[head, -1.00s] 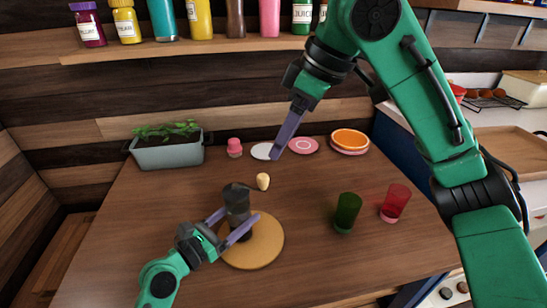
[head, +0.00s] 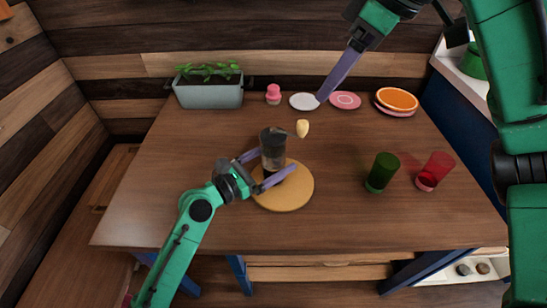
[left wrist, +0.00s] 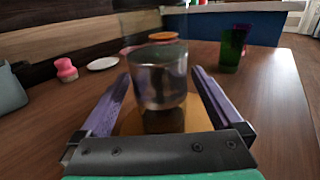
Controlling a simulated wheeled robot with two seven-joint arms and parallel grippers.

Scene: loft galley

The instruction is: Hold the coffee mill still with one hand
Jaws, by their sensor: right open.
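The coffee mill (head: 272,150) is a dark, partly see-through cylinder standing upright on a round wooden board (head: 297,192). It fills the middle of the left wrist view (left wrist: 160,78). My left gripper (head: 265,171) is low at the mill, with one purple finger on each side of it. In the left wrist view its fingers are apart, with gaps visible between them and the mill. My right gripper (head: 324,96) hangs over the back of the table near the white plate, seen edge-on and holding nothing visible.
A small cream knob-like piece (head: 302,128) lies behind the mill. A green cup (head: 382,172) and a red cup (head: 435,170) stand at right. A planter (head: 209,92), a pink jar (head: 273,94), a white plate (head: 303,101) and stacked orange plates (head: 397,99) line the back.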

